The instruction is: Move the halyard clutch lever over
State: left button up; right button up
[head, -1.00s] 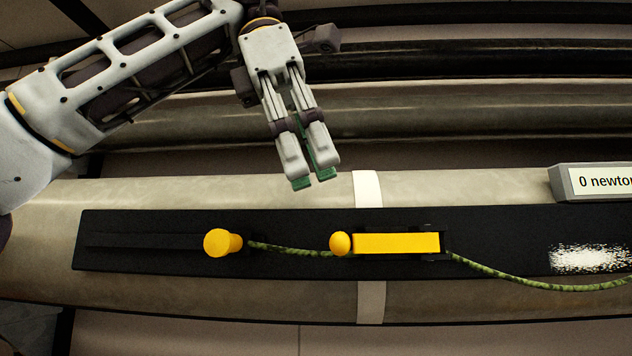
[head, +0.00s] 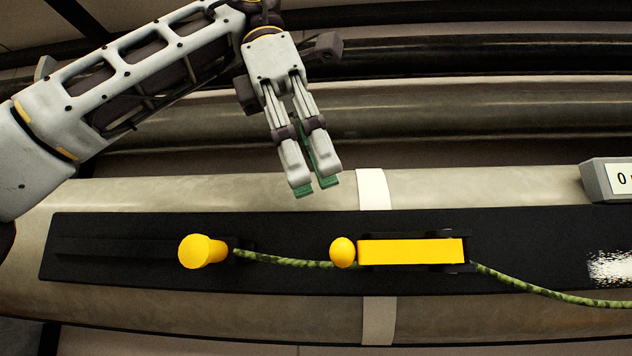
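The halyard clutch lever is a yellow bar (head: 412,251) with a round yellow knob (head: 343,252) at its left end. It lies along a black base plate (head: 110,268), pivot end to the right. A green rope (head: 290,261) runs from the clutch leftward to a yellow peg-like knob (head: 203,251) and rightward out of the clutch. My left gripper (head: 316,187) hangs above and behind the lever's knob end, touching nothing. Its green-padded fingers are close together, with nothing seen held between them. My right gripper is out of view.
The plate sits on a pale spar (head: 120,194) with white bands (head: 374,190). A grey readout box (head: 598,180), cut off by the right edge, stands behind the plate. Dark spars (head: 470,60) lie farther back. The space over the lever is clear.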

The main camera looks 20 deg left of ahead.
aim_at(391, 252)
pick_arm(q)
jog(key=shift+b+x, duration=1)
jog(key=shift+x, duration=3)
jog(key=shift+a, duration=0.2)
jog(key=c, duration=0.5)
